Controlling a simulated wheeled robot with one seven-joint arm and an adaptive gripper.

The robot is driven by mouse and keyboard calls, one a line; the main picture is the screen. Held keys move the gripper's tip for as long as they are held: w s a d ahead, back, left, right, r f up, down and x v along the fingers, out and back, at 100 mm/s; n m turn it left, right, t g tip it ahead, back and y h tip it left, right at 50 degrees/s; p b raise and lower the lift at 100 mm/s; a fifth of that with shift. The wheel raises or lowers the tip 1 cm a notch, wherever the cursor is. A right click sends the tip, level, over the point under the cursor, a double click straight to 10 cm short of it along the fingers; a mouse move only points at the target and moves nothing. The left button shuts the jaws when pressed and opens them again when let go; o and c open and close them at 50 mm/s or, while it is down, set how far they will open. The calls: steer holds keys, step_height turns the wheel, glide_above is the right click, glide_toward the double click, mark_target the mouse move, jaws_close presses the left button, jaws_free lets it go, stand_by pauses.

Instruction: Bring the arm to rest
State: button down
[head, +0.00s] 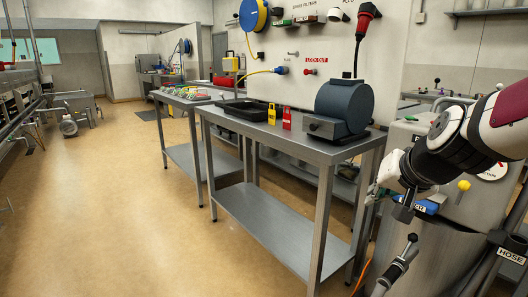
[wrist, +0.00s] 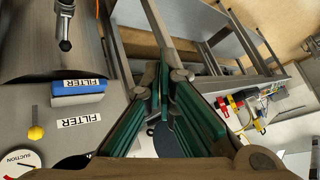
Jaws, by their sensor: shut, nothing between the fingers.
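My gripper (wrist: 163,85) shows in the wrist view with its green-padded fingers closed together at the tips. Nothing is held between them. In the head view my arm reaches in from the right edge, in front of the grey metal cabinet (head: 436,255). The gripper end there is small and partly hidden by the arm, near the right end of the steel table (head: 290,148).
A blue filter block (wrist: 78,92), a yellow knob (wrist: 35,132) and a suction dial (wrist: 20,162) are close beside my gripper. A dark blue machine (head: 343,108) and a black tray (head: 248,110) stand on the table. Open floor (head: 120,200) lies left.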

steer(key=s+a+f+n+g, duration=0.2)
steer(key=s+g, duration=0.2)
steer(key=s, duration=1.3)
steer(key=s+a+f+n+g, duration=0.1)
steer(key=s+a+n+g, duration=0.2)
steer(key=s, duration=1.5)
step_height(320, 180, up, 26)
steer(key=d+t+p, duration=0.1)
steer(key=t+p, duration=0.1)
steer(key=p, duration=2.3)
steer(key=shift+w+f+t+h, duration=0.2)
steer(key=shift+w+t+h, duration=0.1)
steer(key=shift+w+h, duration=0.1)
steer(key=shift+a, duration=0.1)
